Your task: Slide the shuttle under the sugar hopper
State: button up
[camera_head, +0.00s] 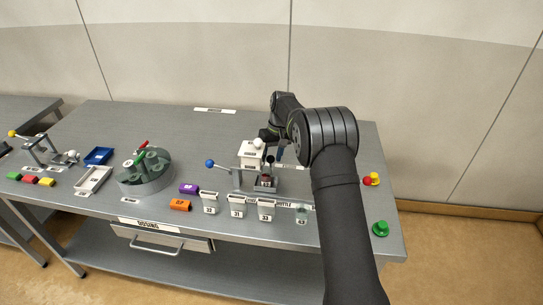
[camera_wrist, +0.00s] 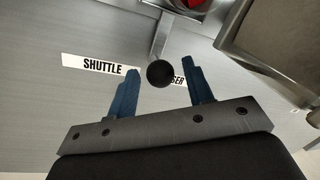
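The white hopper (camera_head: 249,156), labelled but too small to read, stands on a grey dosing stand right of centre on the table. A dark cup with red inside (camera_head: 265,181) sits low at its front. In the wrist view, a black ball knob (camera_wrist: 160,74) on a metal rod (camera_wrist: 161,38), beside a label reading "SHUTTLE", lies between my gripper's (camera_wrist: 161,72) two blue fingers. The fingers are apart, with gaps on both sides of the knob. In the head view my gripper (camera_head: 281,154) is beside the hopper, partly hidden by my arm.
A blue-knobbed lever (camera_head: 210,163) projects left of the stand. A grey block (camera_wrist: 285,40) fills the wrist view's upper right. Several white-labelled holders (camera_head: 237,205) line the front; a round grey carousel (camera_head: 146,178) stands left.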

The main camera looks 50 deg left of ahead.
grip_shut()
jog(key=shift+s+a, duration=1.55)
jog(key=shift+a, duration=0.05)
jog(key=shift+o, duration=0.9)
grip_release()
jog(key=w+r, duration=0.3)
jog(key=r, duration=1.4)
jog(key=shift+w+d, duration=0.15)
jog(key=shift+d, duration=0.25)
jog(key=s+f, duration=0.1)
jog(key=f, duration=0.4)
jog(key=s+f, duration=0.1)
jog(key=f, duration=0.5)
jog(key=s+f, duration=0.1)
jog(key=f, duration=0.5)
jog(key=shift+s+a, duration=0.15)
jog(key=shift+a, duration=0.2)
jog(key=shift+o, duration=0.2)
